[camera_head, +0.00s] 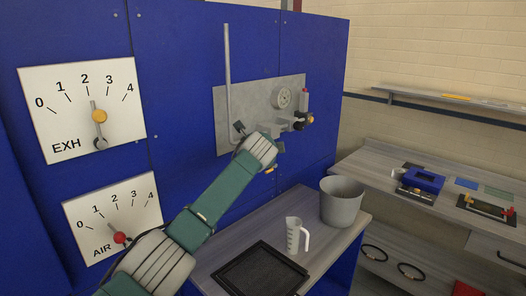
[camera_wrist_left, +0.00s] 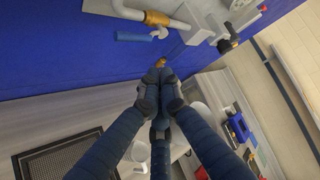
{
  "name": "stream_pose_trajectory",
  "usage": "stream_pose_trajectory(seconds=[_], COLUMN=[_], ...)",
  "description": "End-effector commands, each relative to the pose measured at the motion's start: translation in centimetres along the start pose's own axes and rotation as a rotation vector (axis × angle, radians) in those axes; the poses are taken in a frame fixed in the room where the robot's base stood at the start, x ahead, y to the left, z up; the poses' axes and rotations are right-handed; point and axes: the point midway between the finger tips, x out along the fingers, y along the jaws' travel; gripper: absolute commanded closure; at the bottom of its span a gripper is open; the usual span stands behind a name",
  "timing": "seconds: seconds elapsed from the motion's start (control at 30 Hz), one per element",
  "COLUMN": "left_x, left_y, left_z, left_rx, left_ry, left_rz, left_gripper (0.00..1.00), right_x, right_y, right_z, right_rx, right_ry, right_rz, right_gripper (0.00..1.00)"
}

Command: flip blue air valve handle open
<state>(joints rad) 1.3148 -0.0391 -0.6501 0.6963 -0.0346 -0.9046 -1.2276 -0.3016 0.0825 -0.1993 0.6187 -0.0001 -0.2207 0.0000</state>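The blue valve handle (camera_wrist_left: 131,36) shows in the left wrist view as a short blue lever, lying sideways below a pipe with a brass fitting (camera_wrist_left: 156,18). In the head view I cannot make the handle out; my left arm covers part of the valve plate (camera_head: 232,104). My left gripper (camera_wrist_left: 160,76) has its dark fingers drawn together at the tips, with nothing visible between them. It is apart from the handle, below and right of it in the wrist view. In the head view the left gripper (camera_head: 268,143) is in front of the plate's lower part. My right gripper is not in view.
A brass piece (camera_wrist_left: 161,62) shows just beyond the fingertips. A gauge (camera_head: 284,97) and a vertical pipe (camera_head: 227,60) are on the plate. Below stand a grey bucket (camera_head: 341,204), a measuring jug (camera_head: 293,236) and a black tray (camera_head: 262,272). EXH and AIR dials are at left.

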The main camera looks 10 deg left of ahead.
Motion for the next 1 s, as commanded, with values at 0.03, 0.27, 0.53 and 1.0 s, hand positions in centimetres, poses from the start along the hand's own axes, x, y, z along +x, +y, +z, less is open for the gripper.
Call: stream_pose_trajectory(seconds=[0.03,0.27,0.53,1.0], left_x=[-0.5,-1.9,-2.0,-2.5], left_y=[-0.5,-1.7,-1.9,16.8], left_z=[-0.4,-0.8,-0.8,-9.6], left_rx=[0.0,0.0,0.0,-0.367], left_ry=[0.002,0.002,0.002,0.146], left_rz=[-0.004,-0.001,0.0,0.212], left_gripper=[1.0,1.0,1.0,1.0], right_x=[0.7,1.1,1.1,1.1], right_y=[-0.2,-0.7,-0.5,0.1], right_z=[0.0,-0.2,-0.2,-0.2], right_rx=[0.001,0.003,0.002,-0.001], right_ry=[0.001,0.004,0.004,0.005], right_rz=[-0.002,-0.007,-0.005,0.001], right_gripper=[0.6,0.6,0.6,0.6])
